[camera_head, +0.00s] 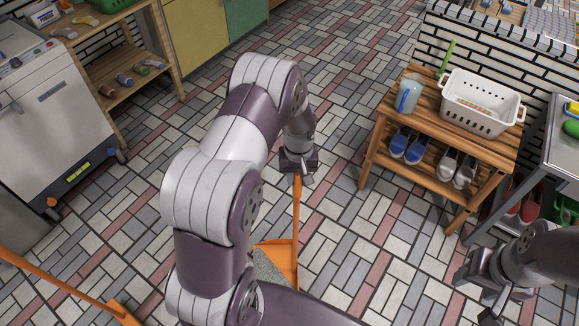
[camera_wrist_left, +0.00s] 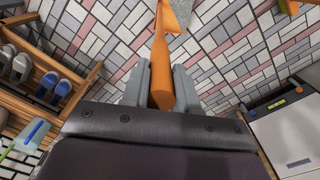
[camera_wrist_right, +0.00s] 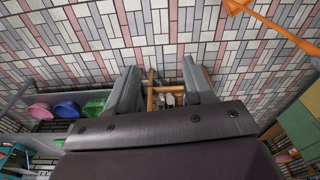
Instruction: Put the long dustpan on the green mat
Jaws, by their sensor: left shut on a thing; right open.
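The long dustpan has an orange pan (camera_head: 283,258) low over or on the floor and a long orange handle (camera_head: 296,215). My left gripper (camera_head: 298,172) is shut on the upper end of the handle, which also shows between its fingers in the left wrist view (camera_wrist_left: 161,75). A grey-green patch (camera_head: 266,270) shows beside the pan; I cannot tell whether it is the mat or part of the pan. My arm hides part of this area. My right gripper (camera_head: 490,290) is open and empty at the lower right, by the metal table.
Another orange long-handled tool (camera_head: 65,286) is at the lower left. A wooden shoe rack (camera_head: 428,125) with a white basket (camera_head: 480,103) and a blue cup (camera_head: 408,95) stands right. A white appliance (camera_head: 50,105) stands left. The tiled floor between is clear.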

